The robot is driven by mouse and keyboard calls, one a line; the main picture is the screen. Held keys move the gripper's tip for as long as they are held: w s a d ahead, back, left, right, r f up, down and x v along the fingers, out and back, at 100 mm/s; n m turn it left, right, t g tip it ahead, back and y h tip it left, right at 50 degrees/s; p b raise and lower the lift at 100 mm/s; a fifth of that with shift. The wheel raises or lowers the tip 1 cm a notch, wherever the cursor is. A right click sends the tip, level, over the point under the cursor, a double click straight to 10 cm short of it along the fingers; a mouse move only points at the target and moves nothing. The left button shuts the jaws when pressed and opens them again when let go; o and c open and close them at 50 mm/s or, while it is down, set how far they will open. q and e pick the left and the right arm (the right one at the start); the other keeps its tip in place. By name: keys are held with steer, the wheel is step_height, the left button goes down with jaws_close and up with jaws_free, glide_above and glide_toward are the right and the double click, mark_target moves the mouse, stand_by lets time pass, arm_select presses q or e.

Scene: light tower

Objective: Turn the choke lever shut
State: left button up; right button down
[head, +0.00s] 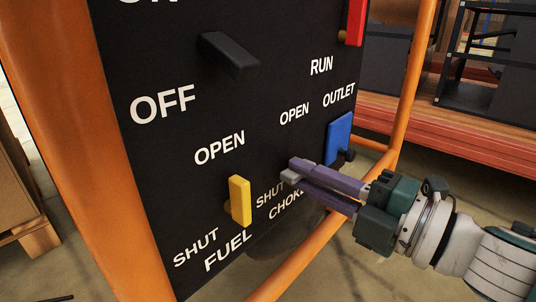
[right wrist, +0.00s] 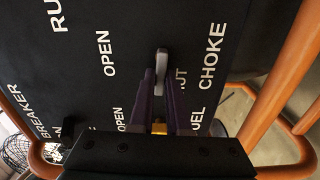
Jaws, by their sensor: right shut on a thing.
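The choke lever is a small light grey handle on the black panel (head: 180,140), by the CHOKE and SHUT lettering. Its end shows in the head view (head: 289,177) at the fingertips, and more of it shows in the right wrist view (right wrist: 161,64). My right gripper (head: 304,174) reaches in from the right and is shut on the lever, with one purple finger on each side of it. In the right wrist view a finger partly covers the SHUT word. The lever's base is mostly hidden in the head view. My left gripper is not in view.
A yellow fuel lever (head: 240,200) is left of the gripper and a blue outlet lever (head: 339,138) is just above it. A black lever (head: 230,56) and a red one (head: 355,22) are higher. An orange tube frame (head: 306,259) passes below and right of the panel, near my right arm.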

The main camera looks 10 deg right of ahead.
steer(key=shift+f+n, duration=0.15)
steer(key=shift+n, duration=0.35)
steer(key=c, duration=0.9)
jaws_free()
steer(key=shift+s+d, duration=0.15)
steer(key=shift+s, duration=0.05)
steer(key=p+v, duration=0.3)
steer(key=v, duration=0.6)
steer(key=shift+s+d+p, duration=0.2)
steer(key=shift+p, duration=0.1)
